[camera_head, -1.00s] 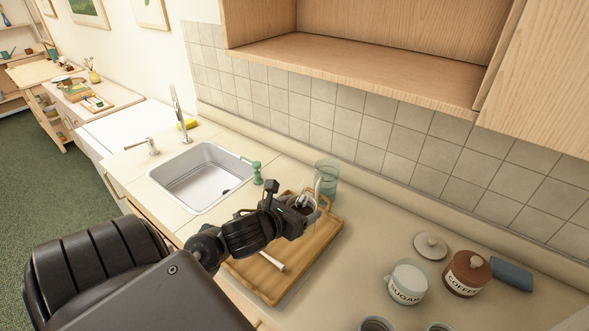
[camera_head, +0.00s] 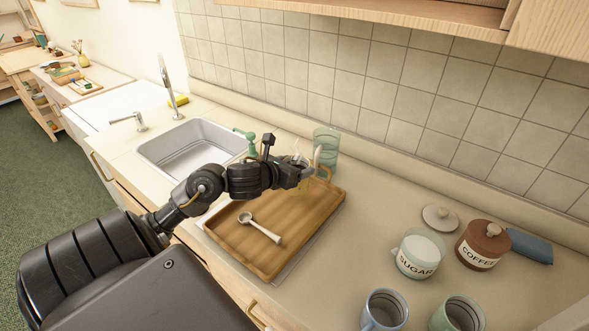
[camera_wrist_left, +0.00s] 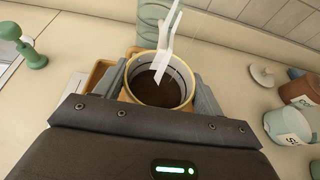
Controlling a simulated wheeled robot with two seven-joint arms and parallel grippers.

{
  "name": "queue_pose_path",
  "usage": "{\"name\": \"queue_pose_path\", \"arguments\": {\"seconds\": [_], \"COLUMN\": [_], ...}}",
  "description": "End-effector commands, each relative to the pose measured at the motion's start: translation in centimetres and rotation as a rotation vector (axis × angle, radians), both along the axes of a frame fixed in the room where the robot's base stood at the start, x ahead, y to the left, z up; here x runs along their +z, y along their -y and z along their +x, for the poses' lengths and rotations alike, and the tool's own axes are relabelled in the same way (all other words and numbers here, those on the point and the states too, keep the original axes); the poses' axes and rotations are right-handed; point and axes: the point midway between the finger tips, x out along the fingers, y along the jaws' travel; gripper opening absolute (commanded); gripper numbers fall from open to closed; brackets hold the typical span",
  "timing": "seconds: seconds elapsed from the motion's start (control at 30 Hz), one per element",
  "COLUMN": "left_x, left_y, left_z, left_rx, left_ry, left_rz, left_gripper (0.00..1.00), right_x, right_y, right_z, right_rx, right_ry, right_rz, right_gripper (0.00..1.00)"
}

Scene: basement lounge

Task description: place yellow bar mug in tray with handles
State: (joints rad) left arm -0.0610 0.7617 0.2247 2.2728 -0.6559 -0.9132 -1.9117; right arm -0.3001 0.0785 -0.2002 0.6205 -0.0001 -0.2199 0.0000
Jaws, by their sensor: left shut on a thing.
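My left gripper (camera_head: 300,172) is shut on the mug. The mug (camera_wrist_left: 160,92) shows between its fingers in the left wrist view, with a yellowish rim, pale inside and dark bottom or contents. In the head view the mug is mostly hidden behind the gripper. The wooden tray with handles (camera_head: 240,262) lies on the counter, and the gripper is over its far end. I cannot tell whether the mug touches the tray. A pale spoon (camera_head: 260,229) lies in the tray. My right gripper is not in view.
A stack of greenish glasses (camera_head: 326,146) stands behind the tray's far end. The sink (camera_head: 190,150) is left. To the right are a sugar jar (camera_head: 419,255), a coffee jar (camera_head: 482,245), a lid (camera_head: 440,218), a blue mug (camera_head: 384,310) and a green mug (camera_head: 459,315).

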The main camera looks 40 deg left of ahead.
Motion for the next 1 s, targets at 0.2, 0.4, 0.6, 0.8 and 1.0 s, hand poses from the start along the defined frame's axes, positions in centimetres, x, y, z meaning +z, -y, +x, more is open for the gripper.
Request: {"name": "queue_pose_path", "arguments": {"seconds": [0.2, 0.4, 0.6, 0.8, 1.0], "left_x": [-0.2, -3.0, -4.0, -4.0, -4.5], "left_y": [-0.2, -0.6, -0.7, -0.7, -0.7], "left_z": [0.2, 0.6, 0.6, 0.6, 0.6], "left_rx": [0.0, 0.001, 0.0, -0.001, -0.001], "left_ry": [0.004, 0.002, 0.005, 0.004, 0.001], "left_rz": [-0.001, -0.005, 0.0, 0.0, 0.0], "left_gripper": [0.3, 0.3, 0.3, 0.3, 0.7], "right_x": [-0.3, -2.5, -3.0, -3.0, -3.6], "right_y": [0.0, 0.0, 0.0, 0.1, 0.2], "right_z": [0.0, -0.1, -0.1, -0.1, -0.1], "right_rx": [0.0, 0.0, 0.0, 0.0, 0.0], "right_ry": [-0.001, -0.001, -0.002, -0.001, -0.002], "right_rz": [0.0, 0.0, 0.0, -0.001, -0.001], "right_gripper": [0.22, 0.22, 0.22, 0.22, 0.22]}}
